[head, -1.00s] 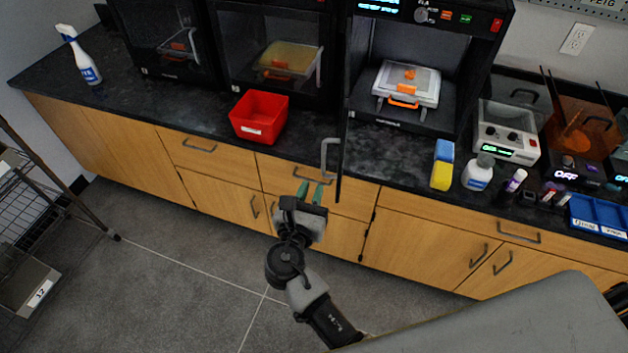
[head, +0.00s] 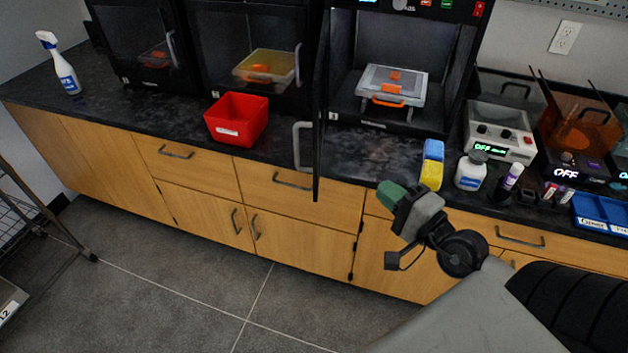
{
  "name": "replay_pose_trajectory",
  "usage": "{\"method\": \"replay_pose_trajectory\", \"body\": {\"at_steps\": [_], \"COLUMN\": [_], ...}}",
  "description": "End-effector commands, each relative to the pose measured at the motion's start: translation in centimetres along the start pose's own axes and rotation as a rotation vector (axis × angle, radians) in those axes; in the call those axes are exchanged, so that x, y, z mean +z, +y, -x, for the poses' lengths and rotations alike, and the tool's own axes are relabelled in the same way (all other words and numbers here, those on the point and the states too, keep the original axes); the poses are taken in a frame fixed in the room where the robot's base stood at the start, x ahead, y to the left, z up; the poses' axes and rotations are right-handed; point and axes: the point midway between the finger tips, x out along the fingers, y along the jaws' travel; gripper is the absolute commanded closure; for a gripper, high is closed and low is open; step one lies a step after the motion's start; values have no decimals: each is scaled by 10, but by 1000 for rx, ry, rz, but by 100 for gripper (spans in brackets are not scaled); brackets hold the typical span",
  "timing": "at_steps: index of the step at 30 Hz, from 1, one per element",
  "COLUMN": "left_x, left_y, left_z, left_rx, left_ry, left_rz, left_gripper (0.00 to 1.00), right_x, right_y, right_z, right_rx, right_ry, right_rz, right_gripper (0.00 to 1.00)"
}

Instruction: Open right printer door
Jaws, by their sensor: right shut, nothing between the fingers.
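The right printer (head: 340,62) stands on the dark counter with its door (head: 319,125) swung out, seen almost edge-on, past the counter's front edge. The door's grey handle (head: 300,146) is on the door's left side. Inside the printer is a clear-lidded container with orange latches (head: 392,86). My right gripper (head: 388,193) is shut and empty, in front of the counter, to the right of the door and apart from it. Its green fingertips point up and left. My left gripper is not in view.
A red bin (head: 236,119) stands on the counter left of the door. Two more printers with shut doors stand further left. A blue and yellow sponge (head: 431,165), a white bottle (head: 471,170) and a grey device (head: 499,132) are near my right gripper. The floor ahead is clear.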

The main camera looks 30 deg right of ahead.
Motion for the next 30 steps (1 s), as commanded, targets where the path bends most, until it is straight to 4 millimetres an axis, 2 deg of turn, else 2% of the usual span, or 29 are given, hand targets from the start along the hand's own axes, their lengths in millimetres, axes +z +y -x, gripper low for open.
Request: {"method": "replay_pose_trajectory", "body": {"at_steps": [5,11,23,30], "left_x": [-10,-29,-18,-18], "left_y": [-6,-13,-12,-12], "left_z": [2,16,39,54], "left_rx": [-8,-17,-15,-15], "left_ry": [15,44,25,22], "left_rz": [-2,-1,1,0], "left_gripper": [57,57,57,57], "right_x": [0,1,2,25], "right_y": [-3,-6,-3,0], "right_z": [-3,-28,-98,-120], "right_rx": [27,22,23,25], "right_ry": [-23,-21,-20,-20], "right_rz": [52,46,45,43], "right_gripper": [100,100,100,100]}}
